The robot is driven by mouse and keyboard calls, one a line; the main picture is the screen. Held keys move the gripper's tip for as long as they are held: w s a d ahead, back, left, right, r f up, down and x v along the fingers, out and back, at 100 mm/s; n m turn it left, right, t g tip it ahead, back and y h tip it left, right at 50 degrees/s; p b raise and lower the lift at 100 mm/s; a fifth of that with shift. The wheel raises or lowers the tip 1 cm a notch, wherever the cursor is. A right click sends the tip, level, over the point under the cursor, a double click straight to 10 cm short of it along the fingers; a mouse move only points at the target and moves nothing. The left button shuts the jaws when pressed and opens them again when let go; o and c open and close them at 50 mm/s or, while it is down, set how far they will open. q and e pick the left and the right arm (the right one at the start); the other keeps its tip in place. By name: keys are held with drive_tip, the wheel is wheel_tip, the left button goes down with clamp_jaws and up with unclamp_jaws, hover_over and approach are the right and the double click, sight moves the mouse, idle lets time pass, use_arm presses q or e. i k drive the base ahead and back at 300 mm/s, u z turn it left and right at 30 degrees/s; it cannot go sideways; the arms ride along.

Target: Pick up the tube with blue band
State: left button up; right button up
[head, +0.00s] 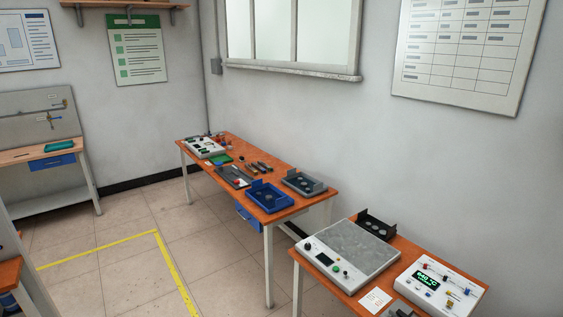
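Several small dark tube-like pieces (258,167) lie side by side on the far orange table (217,149). They are too small in the head view to tell their bands, so I cannot tell which, if any, has a blue band. Neither of my grippers is in view.
The far table also holds a white device (205,147), a grey board (234,177), a blue tray (269,197) and a grey tray (304,184). The near table carries a grey-topped unit (352,253), a black tray (376,225) and a white display device (437,284). Tiled floor (118,246) is clear at left.

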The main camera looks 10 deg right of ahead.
sight(260, 168)
drive_tip(key=z, duration=0.2)
drive_tip(key=i, duration=2.75)
drive_tip(key=u, duration=0.05)
